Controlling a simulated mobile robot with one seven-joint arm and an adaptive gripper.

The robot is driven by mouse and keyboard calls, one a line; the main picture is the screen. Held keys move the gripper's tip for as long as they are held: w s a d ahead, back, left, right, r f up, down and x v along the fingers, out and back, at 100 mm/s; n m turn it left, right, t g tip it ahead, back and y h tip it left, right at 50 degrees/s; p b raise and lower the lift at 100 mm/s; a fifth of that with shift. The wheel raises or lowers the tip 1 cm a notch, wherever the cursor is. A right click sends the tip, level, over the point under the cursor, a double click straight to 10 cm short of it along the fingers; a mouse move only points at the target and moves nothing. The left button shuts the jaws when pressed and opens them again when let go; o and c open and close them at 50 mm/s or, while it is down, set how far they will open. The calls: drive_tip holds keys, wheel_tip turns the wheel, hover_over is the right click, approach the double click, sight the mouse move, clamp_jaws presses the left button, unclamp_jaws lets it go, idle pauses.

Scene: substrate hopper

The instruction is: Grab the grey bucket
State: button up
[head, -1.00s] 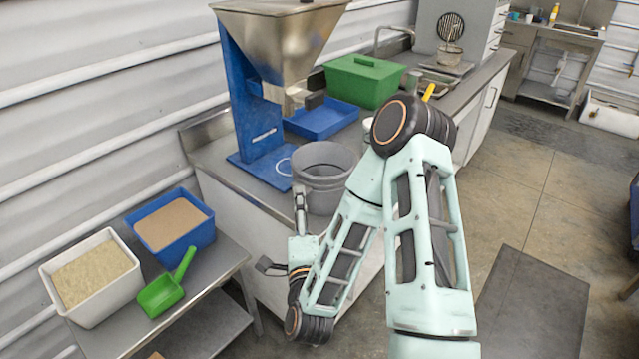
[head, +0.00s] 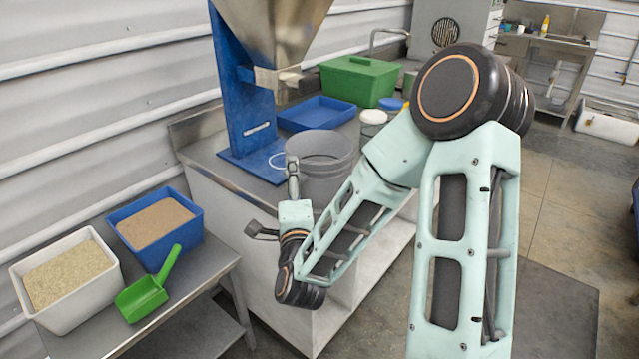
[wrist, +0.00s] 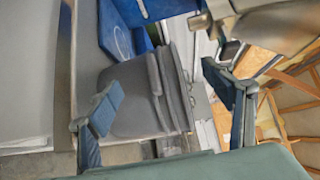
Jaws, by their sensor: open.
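The grey bucket (head: 325,172) stands upright on the grey counter, in front of the blue hopper stand. In the head view my gripper (head: 292,168) is at the bucket's left near side, its tip overlapping the rim. In the wrist view my gripper (wrist: 164,97) is open, with its two fingers spread. The bucket (wrist: 135,92) shows tilted in that view, in the gap between the fingers and beyond them. Nothing is held. I cannot tell whether a finger touches the bucket.
The metal hopper (head: 275,30) on its blue stand (head: 236,100) rises behind the bucket. A blue tray (head: 316,113), a green box (head: 358,80) and lidded jars (head: 373,124) are on the counter. A lower table at left holds two filled bins and a green scoop (head: 143,296).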

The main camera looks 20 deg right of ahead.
drive_tip(key=shift+w+b, duration=0.35)
drive_tip(key=shift+b, duration=0.2)
drive_tip(key=shift+w+f, duration=0.15)
drive_tip(key=shift+w, duration=1.15)
drive_tip(key=shift+w+f, duration=0.15)
drive_tip(key=shift+w, duration=1.1)
